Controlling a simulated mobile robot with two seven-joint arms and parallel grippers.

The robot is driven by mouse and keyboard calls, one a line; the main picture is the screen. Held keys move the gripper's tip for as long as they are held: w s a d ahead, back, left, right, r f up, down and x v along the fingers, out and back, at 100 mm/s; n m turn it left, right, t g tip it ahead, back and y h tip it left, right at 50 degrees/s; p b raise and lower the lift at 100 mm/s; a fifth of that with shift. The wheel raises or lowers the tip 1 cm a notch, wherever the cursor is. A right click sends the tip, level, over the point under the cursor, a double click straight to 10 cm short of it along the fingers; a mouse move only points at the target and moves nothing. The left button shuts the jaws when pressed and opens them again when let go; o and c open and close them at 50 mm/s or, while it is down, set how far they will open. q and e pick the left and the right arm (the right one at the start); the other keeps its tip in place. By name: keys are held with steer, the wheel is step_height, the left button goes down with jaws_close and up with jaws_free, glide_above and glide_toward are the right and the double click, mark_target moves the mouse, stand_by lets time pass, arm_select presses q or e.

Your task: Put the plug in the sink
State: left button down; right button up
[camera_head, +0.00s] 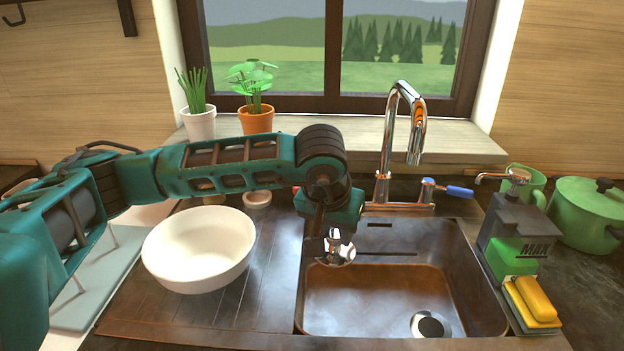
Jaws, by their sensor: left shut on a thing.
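My left gripper (338,246) is shut on the plug (335,261), a small disc-like thing just below its pale fingers and partly hidden by them. The gripper points down over the upper left part of the sink (350,317), a dark brown metal basin. The drain (430,324) shows as a dark round spot with a pale rim in the basin floor, lower right of the gripper. The plug is held above the basin, apart from the drain. My right gripper is not in view.
A white bowl (198,250) stands on the drainboard (262,300) left of the basin. The chrome tap (384,150) with a blue handle (459,192) rises behind it. A soap dispenser (512,225) and a yellow sponge (536,299) stand at the right edge.

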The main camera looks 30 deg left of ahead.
arm_select(q)
steer(key=s+d+f+m+h, duration=0.1)
steer(key=s+d+m, duration=0.1)
steer(key=d, duration=0.5)
steer(key=w+d+r+m, duration=0.2)
steer(key=w+d+r, duration=0.2)
steer(key=w+d, duration=0.8)
steer(key=shift+h, duration=0.4)
steer(key=f+b, duration=0.3)
steer(key=f, duration=0.4)
steer(key=f+b, duration=0.4)
steer(key=f, duration=0.3)
steer(key=s+d+f+b, duration=0.1)
steer(key=f+b, duration=0.3)
steer(key=f, duration=0.3)
steer(key=shift+f, duration=0.15)
steer(key=shift+a+f, duration=0.1)
steer(key=shift+f, duration=0.25)
steer(key=shift+f+b, duration=0.55)
steer(key=shift+b, duration=0.15)
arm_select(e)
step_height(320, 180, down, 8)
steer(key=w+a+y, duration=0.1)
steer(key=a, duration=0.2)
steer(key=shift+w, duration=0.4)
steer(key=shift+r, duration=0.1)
